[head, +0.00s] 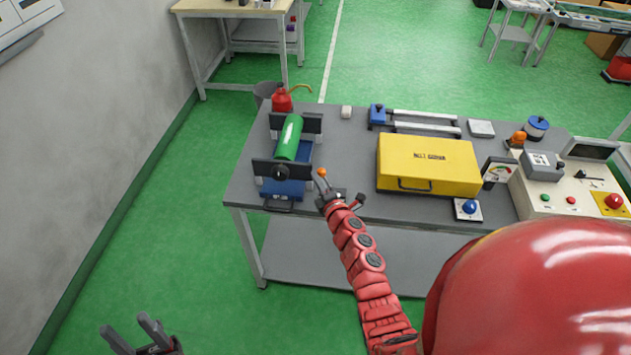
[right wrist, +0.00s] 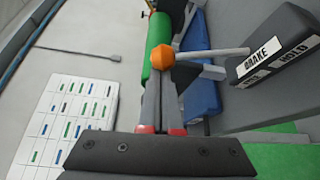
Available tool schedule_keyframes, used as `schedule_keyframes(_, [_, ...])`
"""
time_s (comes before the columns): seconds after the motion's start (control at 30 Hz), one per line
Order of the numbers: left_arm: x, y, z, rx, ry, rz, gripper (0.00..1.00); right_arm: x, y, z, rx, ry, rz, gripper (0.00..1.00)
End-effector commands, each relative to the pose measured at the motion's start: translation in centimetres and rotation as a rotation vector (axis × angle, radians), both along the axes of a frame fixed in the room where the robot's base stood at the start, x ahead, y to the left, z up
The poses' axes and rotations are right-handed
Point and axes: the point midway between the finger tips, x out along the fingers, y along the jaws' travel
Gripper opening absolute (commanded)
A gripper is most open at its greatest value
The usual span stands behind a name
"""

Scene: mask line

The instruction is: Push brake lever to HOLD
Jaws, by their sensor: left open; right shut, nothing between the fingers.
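The brake lever has an orange knob (right wrist: 162,57) and a grey shaft (right wrist: 212,52), which runs right to a dark box (right wrist: 272,45) in the right wrist view. The box carries white labels reading BRAKE and HOLD, and a third that is partly hidden. The knob also shows in the head view (head: 322,172), beside the green roll. My right gripper (head: 324,187) is shut and empty; its fingertips (right wrist: 163,72) are right at the knob, and I cannot tell whether they touch. My left gripper (head: 136,334) is open and empty, low over the floor at the bottom left.
A green roll (head: 288,137) lies in a stand with dark end plates on the grey table (head: 345,148). A yellow case (head: 428,165) and a control panel with a red button (head: 613,201) stand to the right. A red bottle (head: 281,99) stands behind the roll.

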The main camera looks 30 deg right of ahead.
Motion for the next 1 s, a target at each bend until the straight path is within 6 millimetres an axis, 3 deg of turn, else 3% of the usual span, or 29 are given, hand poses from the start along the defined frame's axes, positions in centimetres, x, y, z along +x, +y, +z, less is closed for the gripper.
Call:
schedule_keyframes(0.37, [0.0, 0.0, -3.3, 0.000, 0.000, 0.000, 0.50, -0.8, -1.2, 0.1, 0.123, -0.089, 0.001, 0.00])
schedule_keyframes(0.7, [0.0, 0.0, -9.4, 0.000, 0.000, 0.000, 0.50, -2.6, -3.8, 0.3, 0.375, -0.259, 0.001, 0.00])
schedule_keyframes(1.0, [0.0, 0.0, -13.6, 0.000, 0.000, 0.000, 0.50, -3.8, -5.7, 0.5, 0.561, -0.383, 0.000, 0.00])
